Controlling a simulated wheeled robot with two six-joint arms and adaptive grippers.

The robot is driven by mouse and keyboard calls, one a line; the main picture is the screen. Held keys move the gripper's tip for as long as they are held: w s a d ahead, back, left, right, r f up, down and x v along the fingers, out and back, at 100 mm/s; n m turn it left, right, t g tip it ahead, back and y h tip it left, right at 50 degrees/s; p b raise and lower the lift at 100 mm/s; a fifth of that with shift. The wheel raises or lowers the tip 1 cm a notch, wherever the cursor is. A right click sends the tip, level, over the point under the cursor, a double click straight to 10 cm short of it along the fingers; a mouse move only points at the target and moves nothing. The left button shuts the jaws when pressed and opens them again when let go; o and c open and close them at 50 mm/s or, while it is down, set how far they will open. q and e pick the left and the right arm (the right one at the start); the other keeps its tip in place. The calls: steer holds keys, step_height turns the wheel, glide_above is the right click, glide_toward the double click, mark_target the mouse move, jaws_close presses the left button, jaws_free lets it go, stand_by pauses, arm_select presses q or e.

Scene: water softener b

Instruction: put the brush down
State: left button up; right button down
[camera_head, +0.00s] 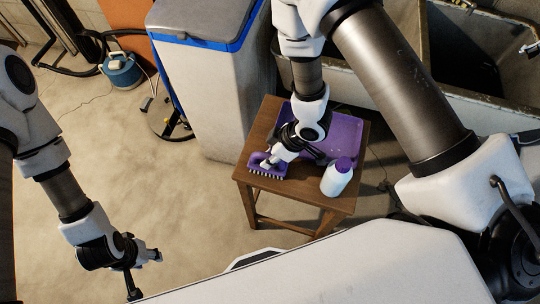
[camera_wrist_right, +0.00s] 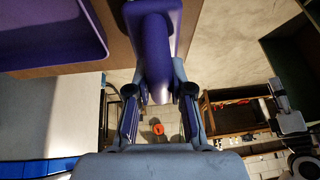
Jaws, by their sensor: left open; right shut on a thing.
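The brush (camera_head: 267,167) is purple with pale bristles and sits at the front left of a wooden stool (camera_head: 324,203). In the head view its bristles face down; I cannot tell whether they touch the stool top. My right gripper (camera_head: 270,160) is shut on the brush's handle. The right wrist view shows the purple handle (camera_wrist_right: 156,60) between the two fingers (camera_wrist_right: 158,105). My left gripper (camera_head: 143,270) is open and empty, low at the left, away from the stool.
A purple tray (camera_head: 345,130) lies on the stool behind the brush. A white bottle with a purple cap (camera_head: 337,178) stands at the stool's right front. A grey bin with a blue edge (camera_head: 205,80) is behind left, a stone sink (camera_head: 400,95) behind right.

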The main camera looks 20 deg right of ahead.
steer(key=shift+s+f, duration=0.1)
steer(key=shift+s, duration=0.05)
steer(key=c, duration=1.1)
jaws_free()
steer(key=shift+o, duration=0.3)
steer(key=v, duration=1.2)
steer(key=shift+r+b, duration=0.3)
steer(key=shift+b, duration=0.05)
steer(key=shift+a, duration=0.1)
